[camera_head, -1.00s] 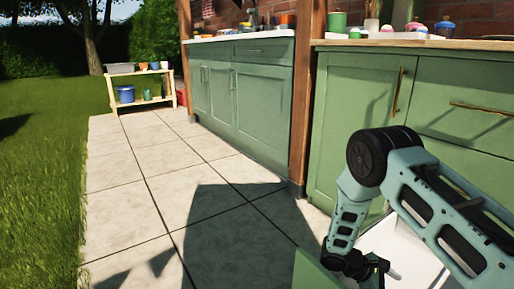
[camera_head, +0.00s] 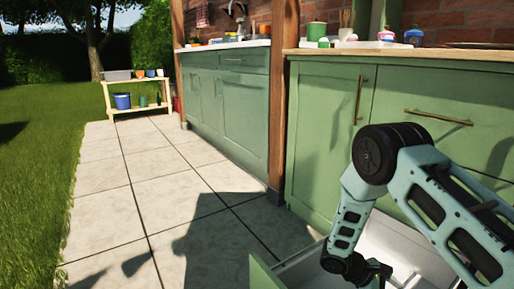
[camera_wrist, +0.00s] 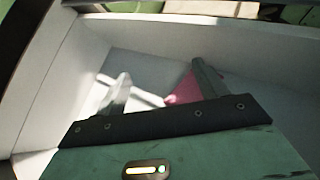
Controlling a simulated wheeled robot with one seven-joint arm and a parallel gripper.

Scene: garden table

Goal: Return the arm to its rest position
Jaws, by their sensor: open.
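My arm, pale teal with a black joint, reaches down at the right of the head view. My gripper (camera_head: 372,274) is at its lower end, over an open white drawer (camera_head: 300,272) with a green front (camera_head: 262,275). In the wrist view my gripper (camera_wrist: 160,88) has its two fingers spread apart over the white drawer interior (camera_wrist: 75,50). A pink thing (camera_wrist: 183,92) shows beside and partly behind the right finger; I cannot tell what it is. Nothing is visibly held between the fingers.
Green cabinets (camera_head: 325,130) with brass handles stand close on the right under a wooden counter (camera_head: 400,54) bearing pots and jars. A wooden post (camera_head: 277,100) stands beside them. Open paving (camera_head: 150,200) and grass lie left; a low shelf (camera_head: 138,93) stands far back.

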